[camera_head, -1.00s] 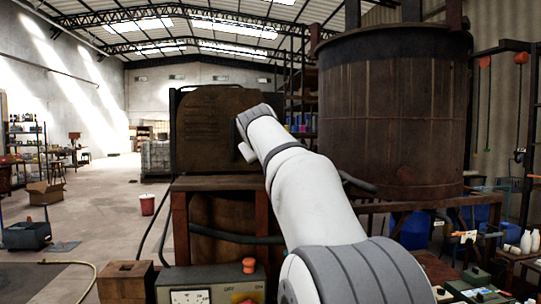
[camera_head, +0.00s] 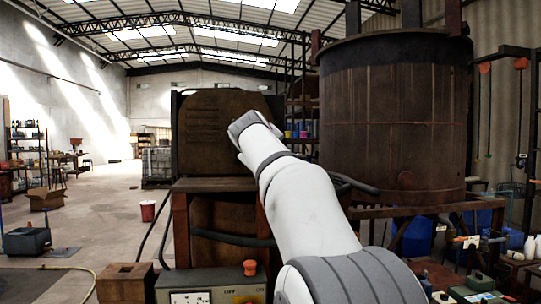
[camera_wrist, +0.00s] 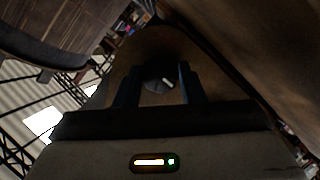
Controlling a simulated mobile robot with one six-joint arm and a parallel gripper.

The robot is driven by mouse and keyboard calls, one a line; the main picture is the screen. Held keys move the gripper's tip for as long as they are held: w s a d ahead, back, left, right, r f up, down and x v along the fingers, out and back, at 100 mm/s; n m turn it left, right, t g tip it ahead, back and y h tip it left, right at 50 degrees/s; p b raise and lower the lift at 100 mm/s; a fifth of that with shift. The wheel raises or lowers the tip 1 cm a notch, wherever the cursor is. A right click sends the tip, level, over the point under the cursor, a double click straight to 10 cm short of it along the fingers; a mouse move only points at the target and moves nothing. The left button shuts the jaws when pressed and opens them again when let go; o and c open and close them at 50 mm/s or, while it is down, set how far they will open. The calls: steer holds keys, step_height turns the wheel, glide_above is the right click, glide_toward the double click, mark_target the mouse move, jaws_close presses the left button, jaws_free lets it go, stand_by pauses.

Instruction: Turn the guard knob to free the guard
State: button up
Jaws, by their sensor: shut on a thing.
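The guard (camera_head: 206,118) is a rusty brown slotted panel at the centre left of the head view, on top of the machine. In the wrist view its brown surface (camera_wrist: 143,50) lies behind the fingers. The guard knob (camera_wrist: 158,79) is a small dark round knob with a pale mark, between the two dark fingers. My gripper (camera_wrist: 157,72) is shut on the knob, one finger on each side. In the head view my wrist is in front of the guard's right part and hides the fingers and knob.
A large rusty vat (camera_head: 395,120) stands close on the right of my arm. A control box (camera_head: 213,284) with an orange button (camera_head: 249,267) is below. A hose (camera_head: 352,186) runs behind my arm. The floor at left is mostly open, with a red bucket (camera_head: 148,211).

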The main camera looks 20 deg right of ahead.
steer(key=o, duration=0.6)
steer(key=shift+d+f, duration=0.15)
steer(key=shift+f, duration=0.2)
steer(key=o, duration=0.3)
steer(key=shift+w+d, duration=0.1)
steer(key=shift+w, duration=0.1)
steer(key=shift+o, duration=0.5)
steer(key=shift+s+r, duration=0.15)
steer(key=shift+r, duration=0.05)
steer(key=b+v, duration=0.1)
steer(key=v, duration=0.7)
steer(key=shift+b, duration=0.35)
